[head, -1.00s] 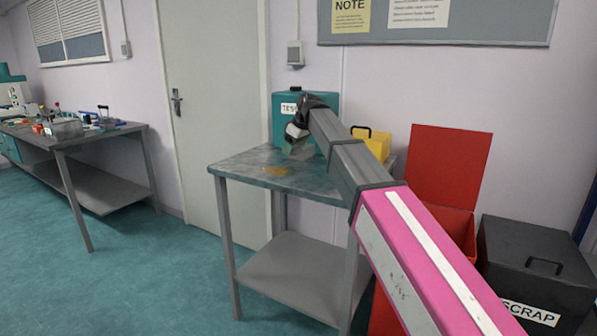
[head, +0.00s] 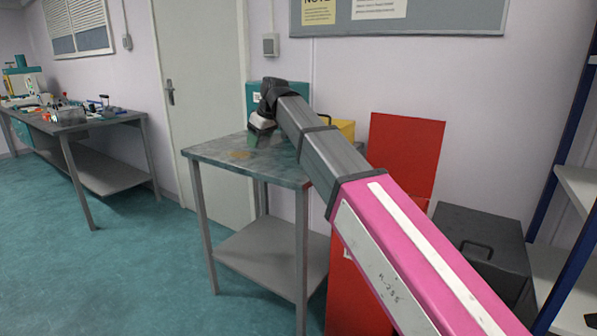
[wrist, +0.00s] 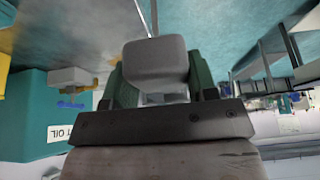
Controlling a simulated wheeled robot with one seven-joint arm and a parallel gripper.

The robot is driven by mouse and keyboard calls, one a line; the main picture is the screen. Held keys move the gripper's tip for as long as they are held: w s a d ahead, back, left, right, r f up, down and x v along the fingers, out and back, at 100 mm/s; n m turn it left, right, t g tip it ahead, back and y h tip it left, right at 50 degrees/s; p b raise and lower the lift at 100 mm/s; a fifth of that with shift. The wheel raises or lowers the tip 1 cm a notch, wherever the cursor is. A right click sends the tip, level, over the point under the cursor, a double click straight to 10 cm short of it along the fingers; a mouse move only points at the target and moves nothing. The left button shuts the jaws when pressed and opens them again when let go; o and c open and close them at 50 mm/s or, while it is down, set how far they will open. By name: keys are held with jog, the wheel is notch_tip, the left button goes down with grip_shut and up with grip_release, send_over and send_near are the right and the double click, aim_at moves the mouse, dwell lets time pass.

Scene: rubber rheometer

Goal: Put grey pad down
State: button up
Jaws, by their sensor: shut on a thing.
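My gripper (head: 259,126) is over the back part of a grey metal table (head: 215,151). In the wrist view, my gripper (wrist: 155,85) is shut on a grey pad (wrist: 155,60), a rounded grey block held between dark green fingers. In the head view the pad is too small to make out clearly. I cannot tell whether it touches the table top. A brownish-yellow patch (head: 237,155) lies on the table to the left of my gripper.
A teal box (head: 253,99) stands at the table's back, and shows in the wrist view (wrist: 33,110) with an OIL label. A yellow container (head: 345,129) is beside it. A red bin with raised lid (head: 402,155) and a dark bin (head: 480,226) stand right. A cluttered bench (head: 100,128) is at left.

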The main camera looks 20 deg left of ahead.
send_over(285, 170)
jog(key=d, duration=0.1)
notch_tip(285, 170, down, 7)
jog(key=shift+w+r, duration=0.1)
jog(key=shift+f, duration=2.05)
jog(key=shift+f, duration=0.25)
jog(key=o, duration=0.9)
jog(key=shift+d, duration=0.1)
jog(key=shift+f, duration=0.1)
jog(key=shift+s+f, duration=0.1)
jog(key=shift+s, duration=0.15)
jog(key=shift+r, duration=0.3)
jog(key=w+v, duration=0.1)
jog(key=v, duration=1.1)
jog(key=shift+s+r, duration=0.15)
jog(key=shift+s, duration=0.05)
